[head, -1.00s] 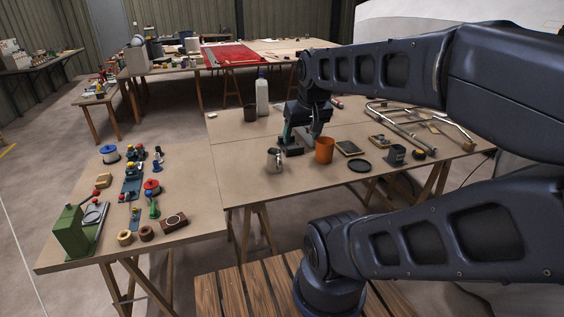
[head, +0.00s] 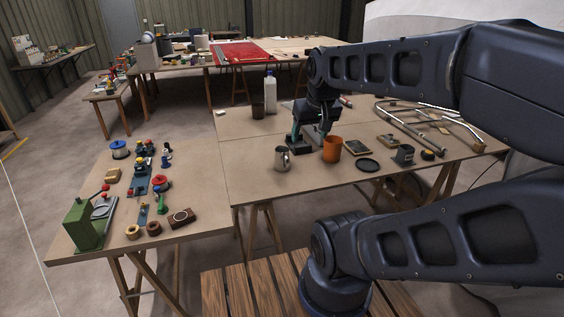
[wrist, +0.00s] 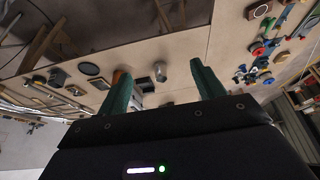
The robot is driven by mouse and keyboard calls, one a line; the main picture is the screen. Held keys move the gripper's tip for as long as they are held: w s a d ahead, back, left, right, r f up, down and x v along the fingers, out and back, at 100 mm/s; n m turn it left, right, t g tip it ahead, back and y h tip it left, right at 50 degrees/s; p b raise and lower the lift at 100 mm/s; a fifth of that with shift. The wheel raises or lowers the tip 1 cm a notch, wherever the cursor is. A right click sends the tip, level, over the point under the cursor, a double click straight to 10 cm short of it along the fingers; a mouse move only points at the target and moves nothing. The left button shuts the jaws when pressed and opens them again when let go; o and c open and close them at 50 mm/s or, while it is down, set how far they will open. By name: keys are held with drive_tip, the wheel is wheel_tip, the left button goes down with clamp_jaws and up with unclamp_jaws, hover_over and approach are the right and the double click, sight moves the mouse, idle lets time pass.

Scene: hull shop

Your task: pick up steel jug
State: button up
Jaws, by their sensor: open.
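The steel jug (head: 282,158) stands upright on the wooden workbench (head: 262,183), left of an orange cup (head: 332,149). My gripper (head: 311,133) is open above the bench, behind and to the right of the jug in the head view. In the wrist view the jug (wrist: 159,71) shows between my two green fingers, beyond their tips and apart from them. The left finger partly hides the orange cup (wrist: 117,75) there. Nothing is held between the fingers.
A white bottle (head: 270,92) and a dark cup (head: 257,111) stand behind the jug. A black round dish (head: 367,165) and a metal tube frame (head: 420,125) lie to the right. The left bench holds a green press (head: 82,222) and small parts. The bench left of the jug is clear.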

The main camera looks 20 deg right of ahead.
drive_tip(key=c, duration=0.8)
drive_tip(key=shift+c, duration=0.2)
